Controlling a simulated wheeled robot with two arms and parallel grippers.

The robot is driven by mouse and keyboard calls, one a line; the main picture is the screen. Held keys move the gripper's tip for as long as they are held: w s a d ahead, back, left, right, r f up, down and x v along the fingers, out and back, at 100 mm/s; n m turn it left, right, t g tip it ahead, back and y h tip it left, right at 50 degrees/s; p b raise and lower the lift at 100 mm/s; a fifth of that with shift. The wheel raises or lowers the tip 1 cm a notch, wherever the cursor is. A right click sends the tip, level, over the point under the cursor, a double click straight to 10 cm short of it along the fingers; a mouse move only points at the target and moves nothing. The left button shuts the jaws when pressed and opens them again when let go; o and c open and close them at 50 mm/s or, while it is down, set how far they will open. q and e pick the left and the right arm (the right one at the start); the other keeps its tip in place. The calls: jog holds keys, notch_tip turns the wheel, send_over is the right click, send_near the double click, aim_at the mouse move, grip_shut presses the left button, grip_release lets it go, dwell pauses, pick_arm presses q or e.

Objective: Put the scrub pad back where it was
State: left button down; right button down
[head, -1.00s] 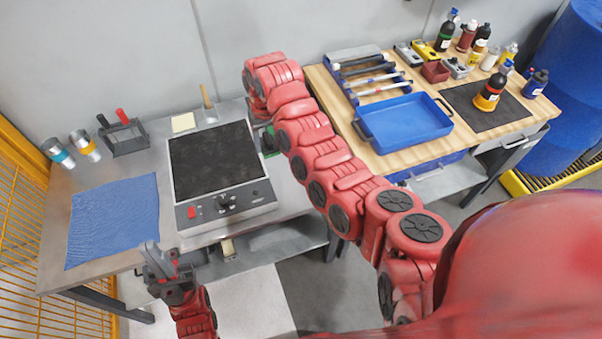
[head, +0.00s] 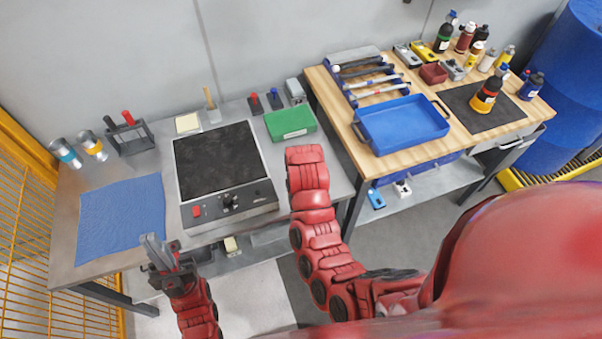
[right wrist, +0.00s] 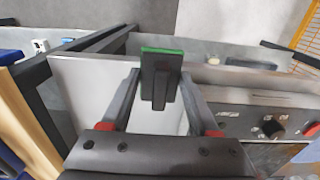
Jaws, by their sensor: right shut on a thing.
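My right gripper (right wrist: 160,100) is shut on the scrub pad (right wrist: 161,75), a small dark slab with a green edge, in the right wrist view. The pad sits between the fingertips, above the front part of the grey bench. In the head view my right arm reaches the bench's front right edge; its gripper and the pad are hidden there. My left gripper (head: 160,252) is near the front left edge of the bench, beside the blue cloth (head: 121,214). I cannot tell whether its fingers are apart.
A hotplate (head: 220,160) fills the middle of the grey bench. A wooden table with a blue tray (head: 402,124) stands to the right. Bare bench shows below the green box.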

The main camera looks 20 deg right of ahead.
jog(key=w+b, duration=0.2)
jog(key=w+d+f+b, duration=0.1)
jog(key=w+b, duration=0.1)
jog(key=w, duration=0.1)
jog(key=w+d+f+b, duration=0.1)
jog(key=w+b, duration=0.1)
jog(key=w, duration=0.1)
jog(key=shift+d, duration=0.25)
jog(key=w, duration=0.2)
jog(key=w+d+r+p, duration=0.1)
jog(key=shift+w+d+f, duration=0.1)
jog(key=shift+w+d, duration=0.1)
jog(key=shift+w, duration=0.6)
jog(key=shift+w+d+f+p, duration=0.1)
jog(key=shift+w+d+p, duration=0.15)
jog(key=shift+w, duration=0.2)
jog(key=shift+a+f+p, duration=0.1)
jog(key=shift+f+p, duration=0.2)
jog(key=shift+f, duration=1.5)
